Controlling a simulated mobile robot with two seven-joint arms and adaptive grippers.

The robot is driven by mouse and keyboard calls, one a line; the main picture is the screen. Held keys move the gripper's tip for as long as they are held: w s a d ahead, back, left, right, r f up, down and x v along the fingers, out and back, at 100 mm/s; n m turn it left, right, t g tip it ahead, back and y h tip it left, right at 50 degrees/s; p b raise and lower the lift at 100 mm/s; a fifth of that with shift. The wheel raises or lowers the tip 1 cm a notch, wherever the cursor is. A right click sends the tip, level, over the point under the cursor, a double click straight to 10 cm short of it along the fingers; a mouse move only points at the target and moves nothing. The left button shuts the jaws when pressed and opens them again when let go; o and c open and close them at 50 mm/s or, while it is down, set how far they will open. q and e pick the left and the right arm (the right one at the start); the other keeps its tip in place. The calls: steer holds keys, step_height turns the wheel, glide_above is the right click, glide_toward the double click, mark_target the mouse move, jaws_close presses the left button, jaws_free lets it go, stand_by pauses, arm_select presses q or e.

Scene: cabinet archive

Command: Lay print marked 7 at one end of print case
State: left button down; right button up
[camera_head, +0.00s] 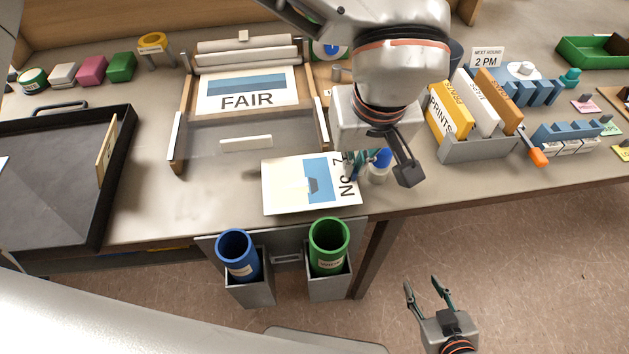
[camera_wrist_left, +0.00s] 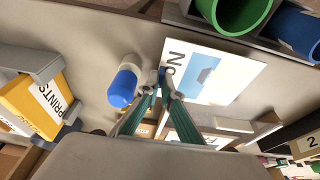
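The print (camera_head: 290,190) is a white sheet with a blue picture, "No" and what looks like a 7. It lies at the front edge of the table, and its lettered edge shows in the left wrist view (camera_wrist_left: 228,82). My left gripper (camera_head: 355,162) is at its right edge; in the left wrist view its fingertips (camera_wrist_left: 161,75) nearly meet on that edge. A black open case (camera_head: 60,200), likely the print case, sits at the far left with a tan board (camera_head: 106,150) upright inside. My right gripper (camera_head: 428,291) is open and empty, over the floor at lower right.
A blue-capped white bottle (camera_head: 380,166) stands close beside the left gripper. A frame with a FAIR sheet (camera_head: 247,92) lies behind the print. Blue (camera_head: 238,255) and green (camera_head: 328,247) tubes stand in holders at the front edge. A grey file box (camera_head: 478,149) is at right.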

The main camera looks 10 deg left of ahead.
arm_select(q)
steer(key=shift+w+p+v, duration=0.15)
steer(key=shift+p+v, duration=0.3)
steer(key=shift+v, duration=0.25)
steer(key=shift+w+p+v, duration=0.15)
steer(key=shift+p+v, duration=0.25)
steer(key=shift+v, duration=0.3)
steer(key=shift+a+r, duration=0.1)
arm_select(e)
steer(key=r, duration=0.1)
steer(key=w+r, duration=0.1)
steer(key=r, duration=0.1)
arm_select(q)
steer(key=shift+s, duration=0.1)
